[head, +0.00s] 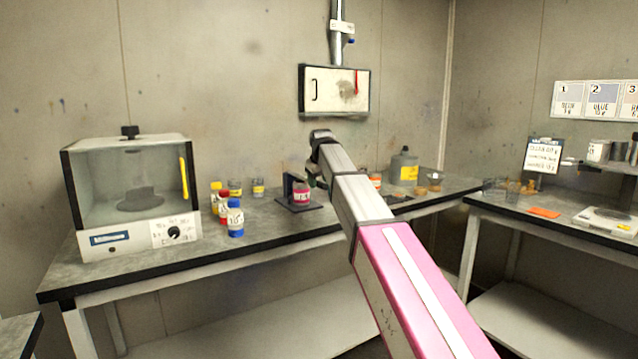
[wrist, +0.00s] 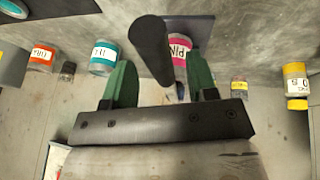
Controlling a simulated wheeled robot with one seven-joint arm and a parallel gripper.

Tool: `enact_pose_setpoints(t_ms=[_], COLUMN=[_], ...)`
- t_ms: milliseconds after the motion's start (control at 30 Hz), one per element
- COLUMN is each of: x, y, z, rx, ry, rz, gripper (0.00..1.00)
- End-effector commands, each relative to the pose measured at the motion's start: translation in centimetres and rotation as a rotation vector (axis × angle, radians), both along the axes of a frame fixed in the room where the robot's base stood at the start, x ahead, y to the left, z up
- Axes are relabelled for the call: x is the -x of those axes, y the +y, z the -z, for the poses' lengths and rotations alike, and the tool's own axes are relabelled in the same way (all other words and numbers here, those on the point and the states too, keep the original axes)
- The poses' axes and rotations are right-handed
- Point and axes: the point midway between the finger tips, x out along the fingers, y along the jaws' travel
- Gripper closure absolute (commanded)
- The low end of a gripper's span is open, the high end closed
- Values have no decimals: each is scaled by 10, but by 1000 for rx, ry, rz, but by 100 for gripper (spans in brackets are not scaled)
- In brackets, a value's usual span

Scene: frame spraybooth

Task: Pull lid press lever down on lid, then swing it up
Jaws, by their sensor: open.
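The lid press stands on the long bench, with a dark upright (head: 288,186) and a flat dark base (head: 290,206). A pink-labelled can (head: 302,193) stands on the base; it also shows in the wrist view (wrist: 181,46). In the wrist view a thick dark bar, apparently the press lever (wrist: 151,45), reaches between the two green fingers of my gripper (wrist: 160,62). The fingers are apart, with a gap visible on each side of the bar. In the head view my arm hides most of the gripper and part of the press.
Several paint jars, including a blue one (head: 235,218), stand left of the press. A glass-fronted cabinet (head: 135,185) is further left. A grey canister (head: 404,168) stands to the right. A second bench with a scale (head: 606,221) is at the far right.

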Motion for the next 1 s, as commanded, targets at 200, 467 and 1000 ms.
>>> enact_pose_setpoints(t_ms=[200,467,1000], x=[-3,-3,-9], y=[1,0,4], z=[7,7,-25], rx=[-1,0,68], ry=[-1,0,100], rz=[0,0,0], gripper=[47,70,100])
